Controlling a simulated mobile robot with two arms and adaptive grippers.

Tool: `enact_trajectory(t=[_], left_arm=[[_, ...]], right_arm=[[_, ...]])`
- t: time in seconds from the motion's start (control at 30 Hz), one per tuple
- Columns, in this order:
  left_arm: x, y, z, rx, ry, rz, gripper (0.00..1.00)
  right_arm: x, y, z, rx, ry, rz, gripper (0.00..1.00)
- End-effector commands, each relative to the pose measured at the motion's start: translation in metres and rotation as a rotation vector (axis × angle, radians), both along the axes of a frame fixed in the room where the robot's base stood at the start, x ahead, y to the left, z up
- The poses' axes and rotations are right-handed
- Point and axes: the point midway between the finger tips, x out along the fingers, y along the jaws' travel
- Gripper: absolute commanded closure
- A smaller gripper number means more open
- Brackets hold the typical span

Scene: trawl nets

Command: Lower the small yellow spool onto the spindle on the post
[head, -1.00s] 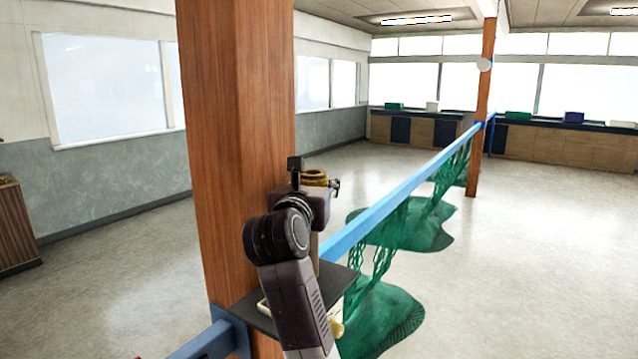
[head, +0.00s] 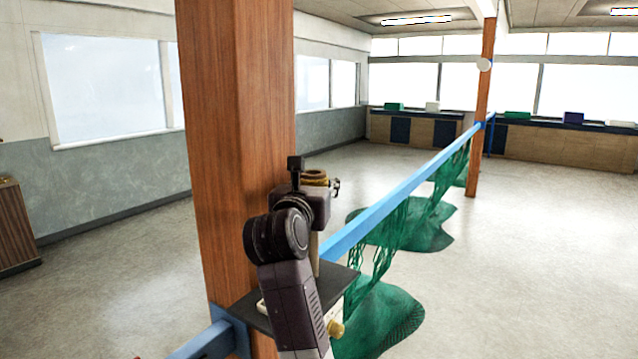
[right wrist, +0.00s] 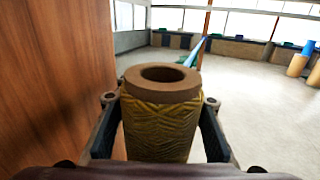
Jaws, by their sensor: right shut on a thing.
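The small yellow spool (right wrist: 160,125) is wound with yellow twine and has a brown rim with a round hole. It stands upright between the fingers of my right gripper (right wrist: 160,118), which is shut on it. In the head view, the spool (head: 315,177) shows its top beside the wooden post (head: 238,140), above a dark shelf (head: 342,281). A tan upright piece (head: 315,256) rises from the shelf under my gripper. It looks like the spindle, but its top is hidden. I cannot tell whether the spool touches it. My left gripper is not in view.
A blue rail (head: 400,205) runs from the post to a far post (head: 484,100). Green nets (head: 385,310) hang from it and spread on the floor. The floor to the right is open.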

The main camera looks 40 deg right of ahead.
Motion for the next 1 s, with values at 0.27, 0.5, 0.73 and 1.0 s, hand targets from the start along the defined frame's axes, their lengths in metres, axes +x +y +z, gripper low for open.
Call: enact_trajectory(t=[0.27,0.5,0.73,1.0], left_arm=[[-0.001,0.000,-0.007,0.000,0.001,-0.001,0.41],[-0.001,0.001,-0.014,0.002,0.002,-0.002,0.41],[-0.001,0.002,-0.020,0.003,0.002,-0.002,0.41],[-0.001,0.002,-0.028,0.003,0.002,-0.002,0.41]], right_arm=[[0.000,0.000,-0.009,-0.001,-0.001,0.001,1.00],[0.000,0.000,-0.017,0.000,0.000,0.001,1.00],[0.000,0.000,-0.025,0.000,0.000,0.001,1.00],[0.000,0.000,-0.035,-0.001,-0.001,0.001,1.00]])
